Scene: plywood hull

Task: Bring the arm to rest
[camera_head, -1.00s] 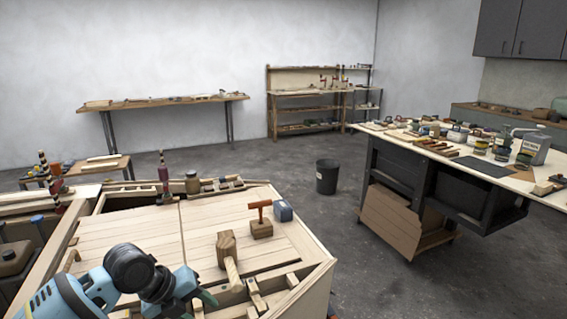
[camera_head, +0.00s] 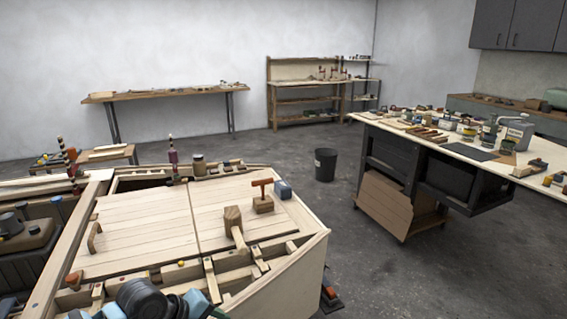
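A bit of my own blue and black arm shows at the bottom left of the head view, low over the front edge of the plywood hull (camera_head: 140,225). Its fingertips are not visible, so I cannot see whether its gripper holds anything. My other arm does not show. A wooden mallet (camera_head: 233,222) lies on the hull's deck with its handle toward the front edge.
A black bin (camera_head: 325,165) stands on the open grey floor. A workbench with a pale top (camera_head: 470,152) at the right carries several cans and tools. A long table (camera_head: 165,95) and a shelf unit (camera_head: 300,95) stand along the back wall.

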